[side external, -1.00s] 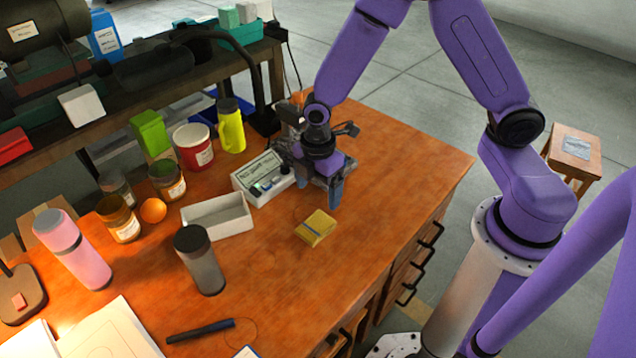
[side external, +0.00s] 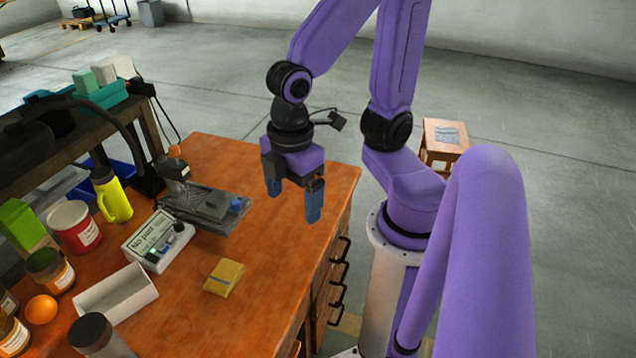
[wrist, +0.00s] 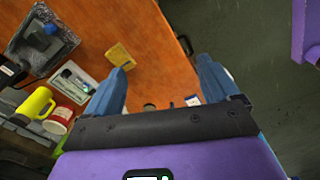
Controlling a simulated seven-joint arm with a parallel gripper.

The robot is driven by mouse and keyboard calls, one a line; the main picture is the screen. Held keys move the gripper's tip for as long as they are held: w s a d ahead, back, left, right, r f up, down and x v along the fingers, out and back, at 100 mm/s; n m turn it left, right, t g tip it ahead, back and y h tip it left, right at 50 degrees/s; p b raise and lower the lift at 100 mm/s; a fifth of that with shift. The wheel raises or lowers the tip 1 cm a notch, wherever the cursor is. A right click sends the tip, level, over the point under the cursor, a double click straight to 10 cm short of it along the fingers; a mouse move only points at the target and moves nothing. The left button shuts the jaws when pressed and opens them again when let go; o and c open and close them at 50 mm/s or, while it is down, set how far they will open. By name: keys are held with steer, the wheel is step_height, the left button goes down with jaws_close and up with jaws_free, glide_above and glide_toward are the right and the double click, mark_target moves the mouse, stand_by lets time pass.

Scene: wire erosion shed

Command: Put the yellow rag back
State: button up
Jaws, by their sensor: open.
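The yellow rag (side external: 224,277) lies folded on the orange-brown bench top, with a thin dark stripe across it. In the wrist view the rag (wrist: 121,55) shows just beyond the left finger's tip. My gripper (side external: 294,201) is open with nothing between its blue fingers. It hangs above the bench near its right edge, up and to the right of the rag in the side view and apart from it.
An open white tray (side external: 112,296) and a sign box (side external: 158,244) stand left of the rag. A grey metal fixture (side external: 190,203) lies behind it. Jars, a red cup (side external: 74,226) and a yellow bottle (side external: 112,193) line the left. A stool (side external: 444,147) stands beyond the bench.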

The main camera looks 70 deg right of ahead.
steer(key=shift+m, duration=0.5)
steer(key=s+d, duration=0.1)
steer(key=s, duration=0.1)
steer(key=s+d+r, duration=0.1)
steer(key=shift+s+d+r, duration=0.2)
steer(key=shift+s+d, duration=0.1)
steer(key=shift+s, duration=0.05)
